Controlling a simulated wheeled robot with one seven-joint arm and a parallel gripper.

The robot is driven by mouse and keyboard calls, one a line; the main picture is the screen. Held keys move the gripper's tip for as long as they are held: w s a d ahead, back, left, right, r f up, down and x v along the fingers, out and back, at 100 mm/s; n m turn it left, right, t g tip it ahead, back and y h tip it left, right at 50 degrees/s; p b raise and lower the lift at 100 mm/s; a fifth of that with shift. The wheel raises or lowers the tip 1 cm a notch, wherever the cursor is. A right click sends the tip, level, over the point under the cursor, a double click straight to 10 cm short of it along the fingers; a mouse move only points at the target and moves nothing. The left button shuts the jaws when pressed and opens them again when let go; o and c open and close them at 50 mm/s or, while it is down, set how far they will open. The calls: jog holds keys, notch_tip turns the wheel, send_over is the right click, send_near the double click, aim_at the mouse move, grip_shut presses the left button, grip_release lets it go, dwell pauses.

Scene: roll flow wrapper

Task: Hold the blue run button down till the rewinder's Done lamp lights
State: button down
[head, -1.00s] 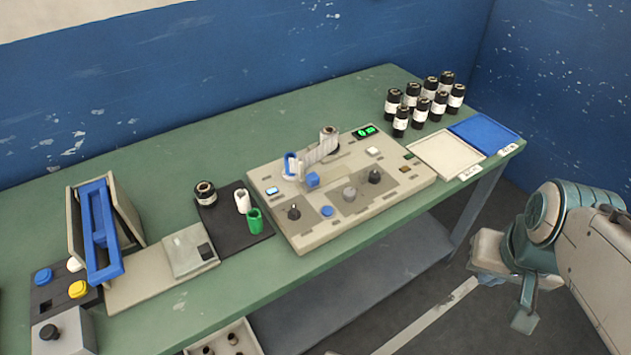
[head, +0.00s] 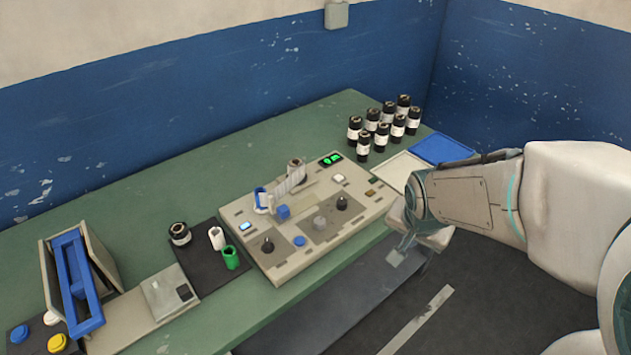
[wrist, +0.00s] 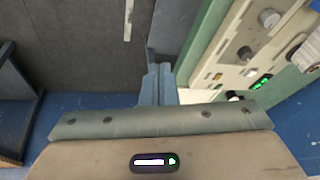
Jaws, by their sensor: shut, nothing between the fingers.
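The rewinder (head: 265,259) is a beige panel on the green bench, with dark knobs, a green display (head: 330,159) and a wound web between two posts. A round blue button (head: 299,241) sits near its front edge, between the knobs; a blue block (head: 283,211) stands behind it. I cannot read which lamp is the Done lamp; a small amber one (head: 370,193) looks unlit. My gripper (head: 396,257) is in front of the rewinder's right end, apart from the button. In the wrist view my fingers (wrist: 158,72) are shut and empty, beside the rewinder (wrist: 233,38).
A dark mat (head: 202,269) with rolls lies left of the rewinder. A blue-framed device (head: 74,275) stands farther left.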

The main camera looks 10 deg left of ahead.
jog(key=w+a+f+m+y+p, duration=0.35)
jog(key=w+a+m+p, duration=0.2)
jog(key=a, duration=0.65)
jog(key=m+y+p, duration=0.2)
jog(key=m+y, duration=0.3)
send_over(303, 242)
jog(key=shift+r, duration=0.2)
jog(key=shift+f, duration=0.1)
notch_tip(303, 242, down, 8)
jog(key=b, duration=0.8)
jog(key=shift+f, duration=0.35)
jog(key=shift+f+b, duration=0.1)
jog(key=shift+b, duration=0.2)
jog(key=shift+f, duration=0.3)
